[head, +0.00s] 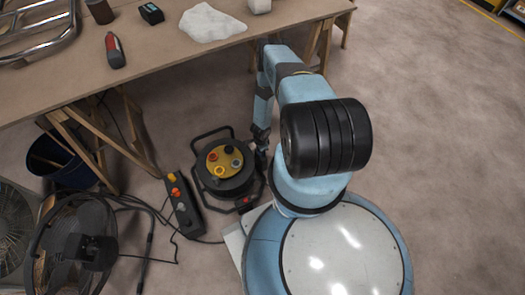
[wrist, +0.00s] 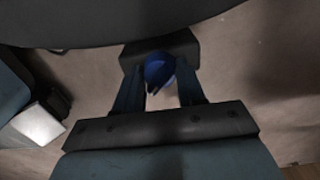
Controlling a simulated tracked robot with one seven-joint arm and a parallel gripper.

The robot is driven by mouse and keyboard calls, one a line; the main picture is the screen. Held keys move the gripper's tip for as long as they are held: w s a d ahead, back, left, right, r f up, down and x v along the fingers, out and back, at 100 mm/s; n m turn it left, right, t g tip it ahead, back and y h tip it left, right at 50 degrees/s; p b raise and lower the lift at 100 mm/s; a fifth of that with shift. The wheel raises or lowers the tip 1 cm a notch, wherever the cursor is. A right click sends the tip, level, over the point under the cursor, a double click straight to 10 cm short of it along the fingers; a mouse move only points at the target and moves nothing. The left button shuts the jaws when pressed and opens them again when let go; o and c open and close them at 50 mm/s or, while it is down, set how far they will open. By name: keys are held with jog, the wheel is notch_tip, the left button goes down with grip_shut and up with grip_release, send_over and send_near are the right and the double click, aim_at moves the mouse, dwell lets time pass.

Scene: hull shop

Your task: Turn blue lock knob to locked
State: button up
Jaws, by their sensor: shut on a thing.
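The blue lock knob (wrist: 160,72) shows in the wrist view on a dark block (wrist: 184,50), just under the large dark round edge of another body. My gripper (wrist: 158,90) has one finger on each side of the knob and is shut on it. The fingers hide the knob's sides, and I cannot tell which way it is turned or read any lock mark. In the head view my gripper (head: 261,148) points down at the right side of a black cable reel (head: 206,186) on the floor. I cannot make out the blue knob there.
A black control box (head: 182,207) stands left of the reel, with cables on the floor. A fan (head: 75,240) and a dark bucket (head: 62,160) are farther left. A workbench (head: 150,70) on trestles stands behind. The floor at right is clear.

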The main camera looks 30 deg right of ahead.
jog(key=shift+d, duration=0.1)
jog(key=o, duration=1)
jog(key=shift+o, duration=0.2)
notch_tip(320, 180, up, 14)
jog(key=shift+f, duration=0.15)
dwell(0.6)
